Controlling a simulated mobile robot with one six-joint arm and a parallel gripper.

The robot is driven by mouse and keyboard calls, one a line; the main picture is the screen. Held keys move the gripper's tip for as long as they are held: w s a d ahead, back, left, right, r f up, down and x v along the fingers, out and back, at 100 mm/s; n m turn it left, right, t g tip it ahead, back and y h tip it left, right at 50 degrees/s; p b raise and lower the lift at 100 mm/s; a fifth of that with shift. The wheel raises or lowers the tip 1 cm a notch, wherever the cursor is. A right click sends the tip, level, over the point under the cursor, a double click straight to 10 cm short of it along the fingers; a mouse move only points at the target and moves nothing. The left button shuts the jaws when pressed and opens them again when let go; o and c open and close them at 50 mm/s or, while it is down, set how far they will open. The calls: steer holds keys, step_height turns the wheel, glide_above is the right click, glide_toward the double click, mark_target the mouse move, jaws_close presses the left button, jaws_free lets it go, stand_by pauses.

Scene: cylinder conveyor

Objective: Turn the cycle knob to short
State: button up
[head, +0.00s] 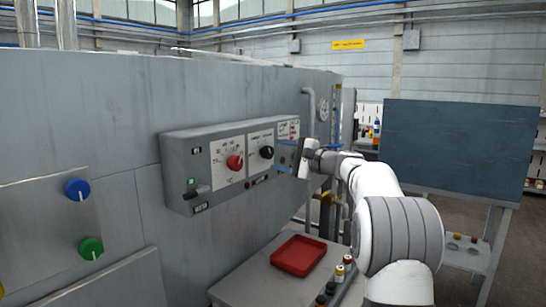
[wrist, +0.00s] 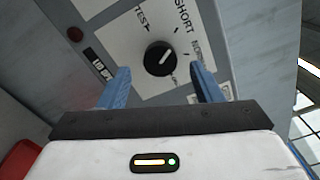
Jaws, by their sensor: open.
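In the wrist view a round black knob (wrist: 159,58) sits on a white plate (wrist: 125,35) lettered TEST, SHORT and a partly readable word starting NOR. Its white pointer line slants to the upper right, seemingly between SHORT and the NOR word. My gripper (wrist: 158,82) is open, its two blue fingers on either side of the knob's near side, with gaps to it. I cannot tell how far the fingertips are from the plate. In the head view my gripper (head: 285,155) is at the right end of the grey control box (head: 185,150), covering part of the rightmost plate (head: 288,130).
A red knob (head: 234,162) and a black knob (head: 267,152) sit left of my gripper on the box. Pipes stand behind the gripper. A dark board (head: 455,145) stands at the right.

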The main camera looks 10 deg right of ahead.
steer(key=v, duration=0.4)
steer(key=s+a+f+n+g+h+p, duration=0.1)
steer(key=s+a+f+n+g+h, duration=0.2)
steer(key=s, duration=0.4)
steer(key=s+a+f+n+g+p, duration=0.1)
steer(key=s+a+f+g+p, duration=0.2)
steer(key=s, duration=0.4)
steer(key=s+a+f+n+g+h, duration=0.1)
steer(key=s+a+f+n+h, duration=0.15)
steer(key=s+a, duration=0.3)
steer(key=s+d+f+n+g+h+p, duration=0.1)
steer(key=s+d+f+n+h, duration=0.1)
steer(key=s, duration=0.6)
steer(key=s+d+f+n+g+h+p, duration=0.1)
steer(key=s+f+n+h, duration=0.1)
steer(key=s+f, duration=0.3)
steer(key=s+d+f+n+g+h+p, duration=0.1)
steer(key=s+d+f+n+h, duration=0.1)
steer(key=s, duration=0.9)
steer(key=shift+s+d+f+n+h+p, duration=0.35)
steer(key=shift+f+h, duration=0.3)
steer(key=shift+f, duration=0.3)
steer(key=shift+c, duration=0.6)
